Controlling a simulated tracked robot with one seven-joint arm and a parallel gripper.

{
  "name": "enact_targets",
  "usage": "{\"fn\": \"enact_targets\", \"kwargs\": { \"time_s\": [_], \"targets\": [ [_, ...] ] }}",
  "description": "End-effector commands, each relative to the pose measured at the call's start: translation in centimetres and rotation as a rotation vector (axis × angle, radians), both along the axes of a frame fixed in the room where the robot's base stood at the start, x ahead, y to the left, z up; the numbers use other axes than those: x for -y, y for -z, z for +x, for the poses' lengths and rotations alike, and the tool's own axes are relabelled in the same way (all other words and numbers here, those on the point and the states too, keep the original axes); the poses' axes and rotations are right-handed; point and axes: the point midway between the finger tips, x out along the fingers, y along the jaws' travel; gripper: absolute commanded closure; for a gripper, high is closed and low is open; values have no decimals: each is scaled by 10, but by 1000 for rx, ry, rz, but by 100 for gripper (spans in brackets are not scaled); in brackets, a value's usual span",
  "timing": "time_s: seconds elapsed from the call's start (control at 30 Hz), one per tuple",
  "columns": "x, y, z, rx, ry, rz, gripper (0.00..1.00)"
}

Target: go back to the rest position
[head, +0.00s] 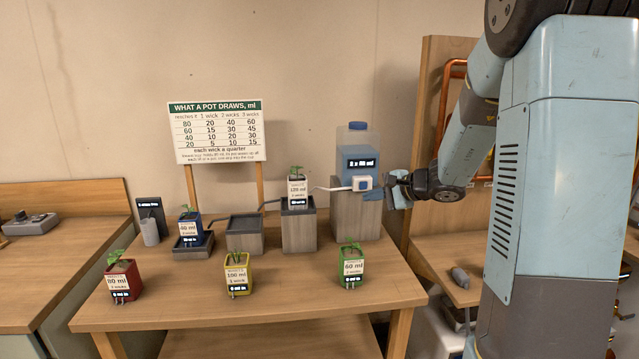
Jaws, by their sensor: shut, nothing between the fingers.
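My gripper (385,189) is at the right of the table, at the height of the blue water container (357,164). It is shut and empty. Its fingertips are beside the small white box (362,183) on the container's front; I cannot tell whether they touch it. My arm reaches in from the right side of the picture.
A wooden table (190,312) holds red (122,283), yellow (238,279) and green (352,271) pots along the front. A blue pot (189,229) and a white pot (297,190) stand on blocks behind. A sign (216,131) rises behind; a wooden panel (432,130) stands right.

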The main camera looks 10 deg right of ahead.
Motion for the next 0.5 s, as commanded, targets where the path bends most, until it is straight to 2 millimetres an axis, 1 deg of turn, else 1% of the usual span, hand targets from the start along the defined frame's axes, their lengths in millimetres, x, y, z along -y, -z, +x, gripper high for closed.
{"fn": "enact_targets", "kwargs": {
  "time_s": [0.03, 0.1, 0.23, 0.4, 0.5],
  "targets": [
    [-9, -9, -11, 6, -38, -24, 100],
    [-22, -20, -29, 11, -99, -68, 100],
    [-43, -36, -68, 15, -219, -166, 100],
    [-62, -51, -119, 19, -358, -313, 100],
    [-68, -57, -149, 23, -430, -406, 100]
  ]
}}
